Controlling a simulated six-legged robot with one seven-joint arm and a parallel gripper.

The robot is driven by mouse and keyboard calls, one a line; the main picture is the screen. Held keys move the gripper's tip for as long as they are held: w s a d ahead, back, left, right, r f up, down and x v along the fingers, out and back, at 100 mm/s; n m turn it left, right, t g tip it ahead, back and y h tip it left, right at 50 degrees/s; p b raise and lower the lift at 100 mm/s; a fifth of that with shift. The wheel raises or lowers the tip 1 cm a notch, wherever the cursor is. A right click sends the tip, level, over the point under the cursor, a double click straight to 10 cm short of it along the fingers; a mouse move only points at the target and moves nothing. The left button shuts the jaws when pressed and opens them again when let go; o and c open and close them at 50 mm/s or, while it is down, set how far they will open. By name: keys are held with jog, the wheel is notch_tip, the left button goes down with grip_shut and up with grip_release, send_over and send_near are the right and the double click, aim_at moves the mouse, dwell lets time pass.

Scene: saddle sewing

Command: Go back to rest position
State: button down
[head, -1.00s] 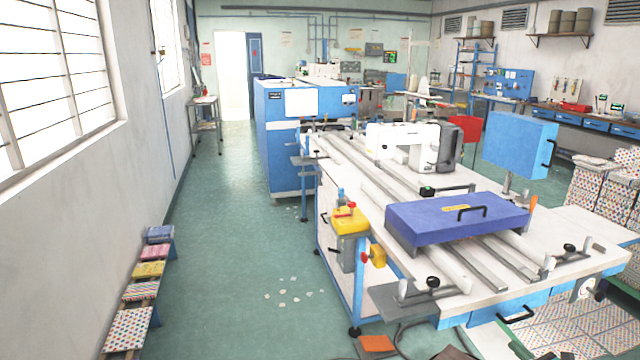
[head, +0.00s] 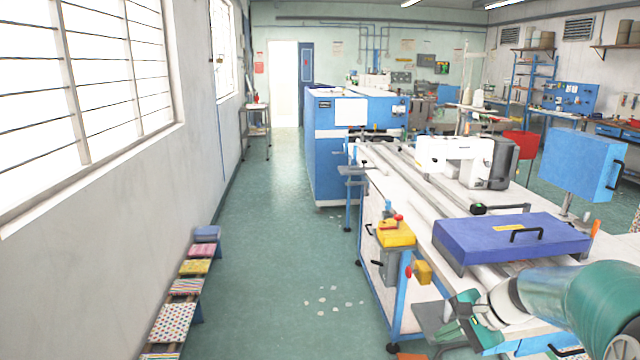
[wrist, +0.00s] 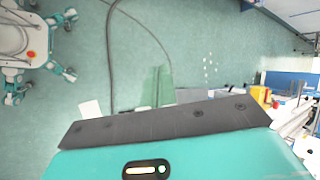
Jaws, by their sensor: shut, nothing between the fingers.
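My arm reaches in from the lower right corner of the head view, with a teal and white link in front of the sewing table. My gripper (head: 447,328) shows at its end, small and partly blended with the grey plate at the table's near corner. It is shut and holds nothing that I can see. It hangs beside the near left corner of the white-topped table (head: 390,185). In the wrist view a teal housing with a dark edge fills the bottom, and no fingertips can be made out. My own white and teal legs show at the upper left there.
A blue flat cover (head: 512,240) and a white sewing machine (head: 455,160) are on the table. A yellow control box (head: 396,236) is on its left side. The green aisle floor (head: 275,240) is mostly clear, with small scraps.

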jog(key=s+a+r+n+h, duration=0.2)
jog(key=s+a+n, duration=0.1)
jog(key=s, duration=0.4)
jog(key=s+a+r+n+t+h, duration=0.1)
jog(key=s+a+r+n+h, duration=0.1)
jog(key=s, duration=0.6)
jog(key=s+a+r+n+h, duration=0.2)
jog(key=s+a+r+n, duration=0.2)
jog(key=s+a+n, duration=0.2)
jog(key=shift+s+n, duration=0.65)
jog(key=shift+n, duration=0.15)
jog(key=shift+r, duration=0.1)
